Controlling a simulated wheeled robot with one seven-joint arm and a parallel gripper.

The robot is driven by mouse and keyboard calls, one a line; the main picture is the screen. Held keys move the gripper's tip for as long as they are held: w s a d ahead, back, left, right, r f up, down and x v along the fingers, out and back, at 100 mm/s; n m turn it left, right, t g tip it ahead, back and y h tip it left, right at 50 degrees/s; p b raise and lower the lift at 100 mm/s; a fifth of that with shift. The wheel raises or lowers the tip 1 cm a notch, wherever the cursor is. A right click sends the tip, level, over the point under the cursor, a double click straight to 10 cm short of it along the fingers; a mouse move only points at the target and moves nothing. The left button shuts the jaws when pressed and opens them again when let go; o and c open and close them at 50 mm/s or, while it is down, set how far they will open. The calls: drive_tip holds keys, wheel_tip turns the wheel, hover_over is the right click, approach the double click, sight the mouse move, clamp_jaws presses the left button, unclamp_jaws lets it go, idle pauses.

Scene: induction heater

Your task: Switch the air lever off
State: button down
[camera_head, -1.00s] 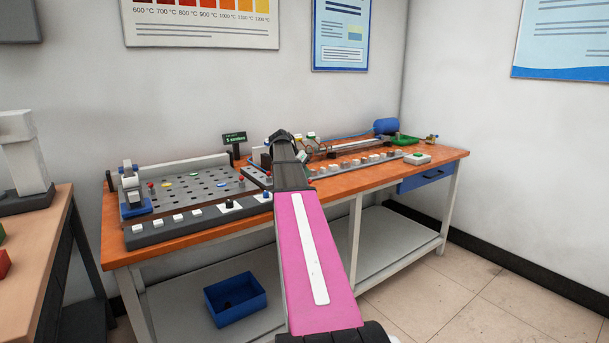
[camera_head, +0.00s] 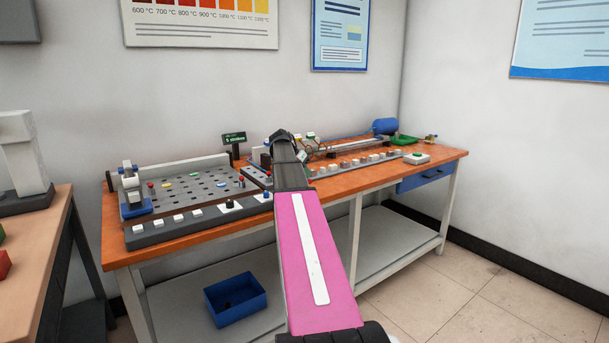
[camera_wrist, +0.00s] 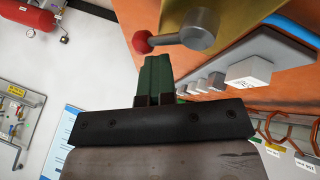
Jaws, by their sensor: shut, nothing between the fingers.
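The air lever shows in the wrist view as a red ball knob (camera_wrist: 142,41) on a short metal rod. The rod runs to a round grey hub (camera_wrist: 200,29) on a brass-coloured block (camera_wrist: 237,12). My gripper (camera_wrist: 155,58) has its green fingers shut with nothing between them. The fingertips appear right beside the red knob and the rod; I cannot tell whether they touch. In the head view, my arm hides the gripper, and I cannot make out the lever there.
A row of white push buttons (camera_wrist: 248,72) on a grey strip lies right of my fingers, above the orange bench top (camera_head: 345,180). Wire coils (camera_wrist: 275,125) are close at lower right. A red cylinder (camera_wrist: 27,17) shows at upper left. A blue bin (camera_head: 236,299) sits below the bench.

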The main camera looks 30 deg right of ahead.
drive_tip(key=w, duration=0.2)
drive_tip(key=w+d, duration=0.1)
drive_tip(key=w, duration=0.1)
drive_tip(key=shift+d+r, duration=0.1)
drive_tip(key=shift+r, duration=0.25)
drive_tip(key=w+a+r, duration=0.3)
drive_tip(key=w+r, duration=0.1)
drive_tip(key=r, duration=0.4)
drive_tip(key=shift+w, duration=0.4)
drive_tip(key=shift+f, duration=0.1)
